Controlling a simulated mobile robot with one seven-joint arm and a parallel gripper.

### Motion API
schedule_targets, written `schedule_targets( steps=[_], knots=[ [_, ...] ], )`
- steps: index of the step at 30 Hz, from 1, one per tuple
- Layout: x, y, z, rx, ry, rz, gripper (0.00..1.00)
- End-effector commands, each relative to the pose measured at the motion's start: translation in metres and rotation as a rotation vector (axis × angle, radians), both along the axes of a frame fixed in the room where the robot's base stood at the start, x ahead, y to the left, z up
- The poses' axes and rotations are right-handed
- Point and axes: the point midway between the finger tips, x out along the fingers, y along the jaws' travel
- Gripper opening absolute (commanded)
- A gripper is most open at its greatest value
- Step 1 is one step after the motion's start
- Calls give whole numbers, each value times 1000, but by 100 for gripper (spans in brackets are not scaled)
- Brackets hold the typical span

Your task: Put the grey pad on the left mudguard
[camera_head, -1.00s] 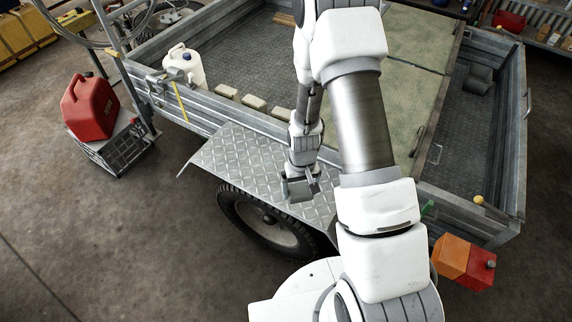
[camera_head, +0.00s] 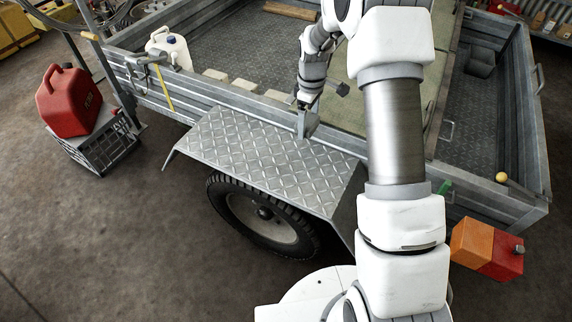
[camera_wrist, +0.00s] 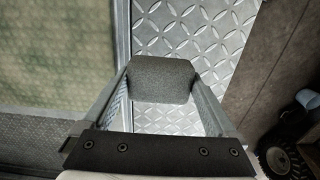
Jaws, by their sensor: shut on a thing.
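The grey pad (camera_wrist: 162,82) is a dark, rounded block between the fingers of my gripper (camera_wrist: 160,76) in the wrist view. My gripper is shut on it. Behind the pad, the wrist view shows the left mudguard (camera_wrist: 195,30), bright diamond plate, with the trailer's side rail to its left. In the head view my gripper (camera_head: 307,124) is at the trailer's side wall, by the mudguard's inner edge. The mudguard (camera_head: 255,155) is bare on top, above a black tyre. I cannot tell the height of the pad above the plate.
The trailer's side wall (camera_head: 210,100) runs along the mudguard. Several pale blocks (camera_head: 243,82) line its inside. A white jug (camera_head: 170,48) stands at the left corner. A red can (camera_head: 68,102) sits on a crate on the floor. An orange-red lamp (camera_head: 486,249) is at lower right.

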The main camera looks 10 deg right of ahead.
Motion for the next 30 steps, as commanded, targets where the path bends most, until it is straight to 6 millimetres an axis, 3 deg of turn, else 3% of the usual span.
schedule_targets(
  steps=[15,23,30],
  knots=[
    [-93,10,-57,0,2,-2,40],
    [-106,11,-70,1,1,-2,40],
    [-105,11,-103,0,1,-3,40]
  ],
)
